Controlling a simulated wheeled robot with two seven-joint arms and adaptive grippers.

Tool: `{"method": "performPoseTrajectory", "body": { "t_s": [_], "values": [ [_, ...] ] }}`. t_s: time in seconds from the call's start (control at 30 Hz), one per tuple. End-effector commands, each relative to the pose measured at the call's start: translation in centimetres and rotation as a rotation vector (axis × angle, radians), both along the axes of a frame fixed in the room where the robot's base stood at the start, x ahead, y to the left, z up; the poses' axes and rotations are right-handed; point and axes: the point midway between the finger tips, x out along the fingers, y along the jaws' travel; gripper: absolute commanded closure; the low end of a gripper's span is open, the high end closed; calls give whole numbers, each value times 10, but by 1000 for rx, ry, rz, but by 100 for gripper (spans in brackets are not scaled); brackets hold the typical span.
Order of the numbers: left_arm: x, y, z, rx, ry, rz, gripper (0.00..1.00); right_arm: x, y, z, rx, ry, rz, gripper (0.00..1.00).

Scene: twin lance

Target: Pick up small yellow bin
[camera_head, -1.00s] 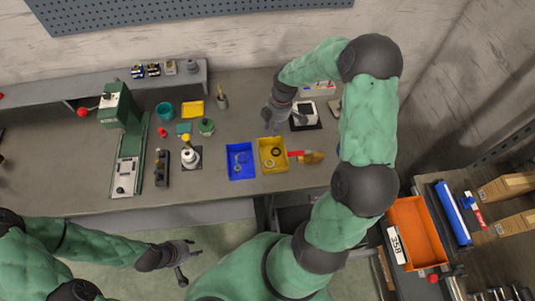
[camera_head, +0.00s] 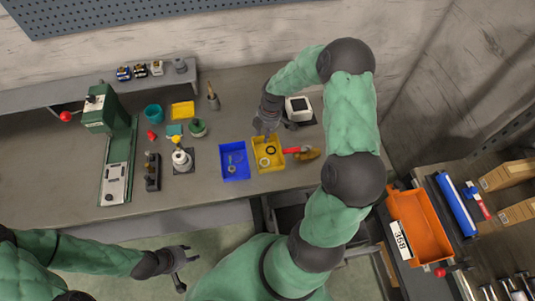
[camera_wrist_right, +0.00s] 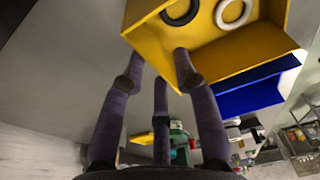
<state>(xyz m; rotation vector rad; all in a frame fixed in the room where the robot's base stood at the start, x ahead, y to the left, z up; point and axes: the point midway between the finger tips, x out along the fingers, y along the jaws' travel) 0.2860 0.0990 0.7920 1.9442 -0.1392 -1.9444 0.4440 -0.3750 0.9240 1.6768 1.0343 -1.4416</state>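The small yellow bin (camera_head: 277,164) stands on the workbench, right of a blue bin (camera_head: 234,174). It holds a dark ring and a pale ring. My right gripper (camera_head: 267,130) points down at the bin's back edge. In the right wrist view, the yellow bin (camera_wrist_right: 235,62) fills the top, and the right gripper's fingers (camera_wrist_right: 160,75) are spread around its near wall. One finger overlaps the wall; contact is unclear. My left gripper (camera_head: 190,262) is open and empty in front of the bench.
A white-and-black item (camera_head: 182,160) and a green press (camera_head: 106,115) are further left. An orange bin (camera_head: 420,228) sits on the right-hand surface.

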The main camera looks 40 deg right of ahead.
Motion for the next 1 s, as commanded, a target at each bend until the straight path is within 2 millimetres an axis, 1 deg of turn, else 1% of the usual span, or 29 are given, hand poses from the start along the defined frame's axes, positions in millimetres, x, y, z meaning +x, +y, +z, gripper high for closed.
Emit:
{"method": "performPoseTrajectory", "body": {
  "t_s": [0.03, 0.2, 0.3, 0.8, 0.87, 0.9, 0.93, 1.0],
  "values": [
    [0, 0, -2, 0, 0, 0, 60, 0, 1, -9, 2, 4, 1, 70],
    [0, 0, -6, 0, 0, 0, 60, 2, 4, -33, 1, 2, 0, 70],
    [0, 0, -7, 0, 0, 0, 60, 3, 5, -41, 1, 2, 0, 70],
    [0, 0, -8, 0, 0, 0, 60, 3, 5, -42, 0, 1, 0, 70],
    [0, 0, -7, 0, 0, 0, 60, 3, 5, -42, 0, 0, 0, 87],
    [0, 0, -7, 0, 0, 0, 60, 3, 5, -42, 0, 0, 0, 98],
    [0, 0, -7, 0, 0, 0, 60, 3, 5, -42, 0, 0, 0, 100],
    [0, 0, -7, 0, 0, 0, 60, 3, 5, -42, 0, 1, 0, 100]
  ]
}}
